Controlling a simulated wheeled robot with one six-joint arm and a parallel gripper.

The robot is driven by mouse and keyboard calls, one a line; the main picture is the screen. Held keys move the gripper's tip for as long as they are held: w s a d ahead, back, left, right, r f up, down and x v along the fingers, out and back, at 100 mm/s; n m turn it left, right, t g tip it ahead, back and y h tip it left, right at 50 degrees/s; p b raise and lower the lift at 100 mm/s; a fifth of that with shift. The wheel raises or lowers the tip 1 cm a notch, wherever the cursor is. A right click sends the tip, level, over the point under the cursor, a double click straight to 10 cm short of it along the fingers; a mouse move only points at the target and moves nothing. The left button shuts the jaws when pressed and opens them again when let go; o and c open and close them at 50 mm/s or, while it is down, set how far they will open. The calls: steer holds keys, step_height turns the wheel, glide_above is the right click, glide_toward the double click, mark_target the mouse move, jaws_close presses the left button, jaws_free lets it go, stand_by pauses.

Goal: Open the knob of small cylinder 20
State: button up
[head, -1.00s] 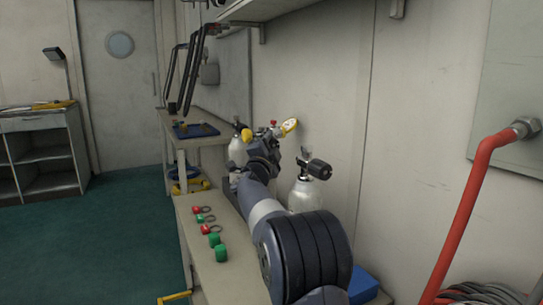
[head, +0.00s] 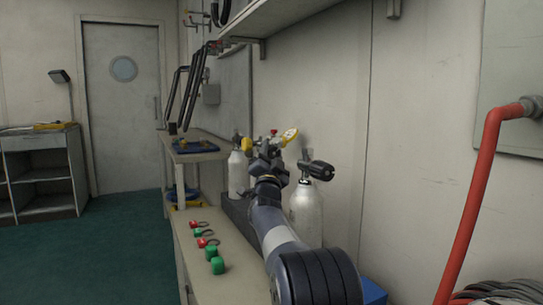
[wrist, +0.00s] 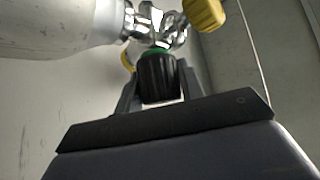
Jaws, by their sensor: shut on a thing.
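My gripper (wrist: 160,90) is shut on a black ribbed knob (wrist: 158,80) with a green ring at its base, one finger on each side. The knob sits on a chrome valve (wrist: 160,28) at the neck of a white cylinder (wrist: 60,25), in the wrist view. In the head view my gripper (head: 270,155) is at the back of the bench, in front of yellow and red fittings (head: 289,136), and hides the held knob. I can read no number, so I cannot confirm that this is cylinder 20.
Another white cylinder (head: 306,212) with a black knob (head: 317,170) stands close to the right of my arm. A white cylinder (head: 237,175) stands to the left. Red and green caps (head: 210,252) lie along the bench's (head: 190,260) front. The wall is close behind.

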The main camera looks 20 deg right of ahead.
steer(key=shift+f, duration=0.1)
steer(key=o, duration=1)
steer(key=shift+p+v, duration=0.7)
steer(key=shift+v, duration=4.65)
steer(key=shift+c, duration=0.2)
